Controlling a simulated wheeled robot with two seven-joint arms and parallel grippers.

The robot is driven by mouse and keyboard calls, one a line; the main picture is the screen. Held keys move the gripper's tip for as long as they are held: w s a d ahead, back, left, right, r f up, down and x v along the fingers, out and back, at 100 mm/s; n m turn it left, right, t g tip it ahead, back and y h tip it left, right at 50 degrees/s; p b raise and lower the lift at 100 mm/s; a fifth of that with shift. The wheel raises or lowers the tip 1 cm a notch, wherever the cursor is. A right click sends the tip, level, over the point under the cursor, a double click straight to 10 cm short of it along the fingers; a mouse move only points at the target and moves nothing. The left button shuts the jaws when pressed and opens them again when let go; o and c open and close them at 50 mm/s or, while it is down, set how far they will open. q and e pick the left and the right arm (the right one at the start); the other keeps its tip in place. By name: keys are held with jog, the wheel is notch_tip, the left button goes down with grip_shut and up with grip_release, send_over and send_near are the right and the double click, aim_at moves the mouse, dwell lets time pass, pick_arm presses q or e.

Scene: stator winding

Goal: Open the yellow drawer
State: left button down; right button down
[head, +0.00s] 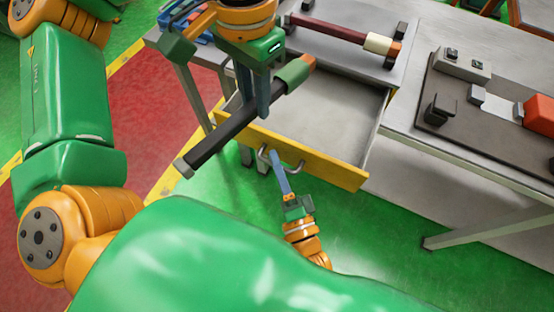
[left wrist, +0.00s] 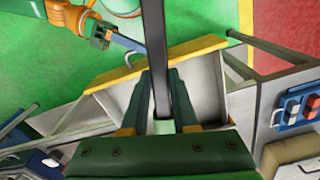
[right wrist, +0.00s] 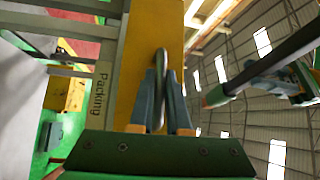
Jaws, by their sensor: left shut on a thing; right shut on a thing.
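The yellow drawer (head: 325,167) sticks out from under the grey table, and its empty grey inside (head: 310,105) shows. My right gripper (head: 275,158) is shut on the drawer's metal handle. In the right wrist view, the handle (right wrist: 161,62) stands between the two fingers, against the yellow front (right wrist: 138,50). My left gripper (head: 260,105) is shut on a dark bar (head: 228,135) with a green end and a grey end. It holds the bar tilted above the left part of the drawer. The bar (left wrist: 154,40) also shows in the left wrist view.
A red bar with a cream and orange end (head: 335,28) lies on the tabletop behind the drawer. A dark fixture plate (head: 470,110) with an orange block is on the right. Blue tools (head: 180,18) are at the back left. Green floor is clear in front.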

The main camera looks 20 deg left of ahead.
jog(key=c, duration=0.9)
grip_release()
jog(key=shift+w, duration=0.1)
jog(key=shift+f, duration=0.1)
pick_arm(q)
jog(key=shift+f+b, duration=0.8)
pick_arm(e)
jog(key=v, duration=1.2)
